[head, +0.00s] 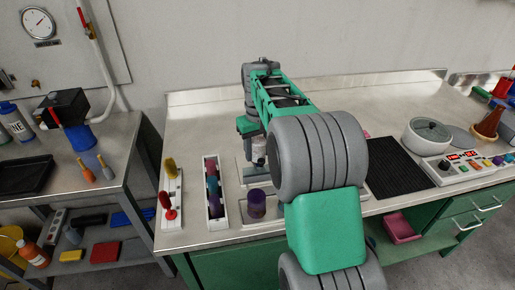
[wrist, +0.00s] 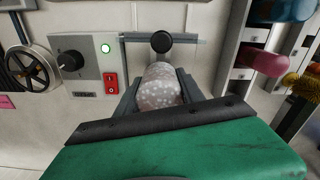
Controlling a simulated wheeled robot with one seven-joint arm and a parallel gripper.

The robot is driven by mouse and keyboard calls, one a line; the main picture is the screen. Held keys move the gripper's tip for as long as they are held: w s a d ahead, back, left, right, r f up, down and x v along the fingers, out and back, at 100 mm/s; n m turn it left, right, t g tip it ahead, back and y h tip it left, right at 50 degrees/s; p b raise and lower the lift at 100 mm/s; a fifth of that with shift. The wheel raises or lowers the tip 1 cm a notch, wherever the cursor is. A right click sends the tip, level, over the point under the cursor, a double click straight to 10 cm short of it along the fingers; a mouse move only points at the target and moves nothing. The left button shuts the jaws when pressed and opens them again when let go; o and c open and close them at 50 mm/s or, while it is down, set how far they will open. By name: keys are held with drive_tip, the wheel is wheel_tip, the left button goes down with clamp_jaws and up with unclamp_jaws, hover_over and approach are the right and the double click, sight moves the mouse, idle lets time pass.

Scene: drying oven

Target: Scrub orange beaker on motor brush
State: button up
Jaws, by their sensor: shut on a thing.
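My gripper (wrist: 158,92) is shut on a pale, speckled, rounded vessel (wrist: 160,84) in the wrist view. I see no orange on it, so I cannot tell whether it is the orange beaker. In the head view, my gripper (head: 254,146) is above the bench behind a purple cup, with a pale piece of the vessel below it. In the wrist view, a round black part (wrist: 161,41) on a metal bar lies just beyond the vessel. I cannot tell whether it is the motor brush. A control box (wrist: 85,66) has a green light and red switch.
The purple cup (head: 256,204) stands at the bench's front. Racks with coloured items (head: 213,222) and with red and yellow tools (head: 171,222) stand to its left. The back bench is clear.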

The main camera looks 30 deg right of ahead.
sight(257, 140)
drive_tip(key=shift+f+b, duration=0.3)
drive_tip(key=shift+f, duration=0.45)
idle(0.8)
drive_tip(key=shift+r+p, duration=0.6)
drive_tip(key=shift+r, duration=0.05)
idle(0.8)
drive_tip(key=shift+r+p, duration=2.85)
drive_tip(key=shift+r, duration=0.7)
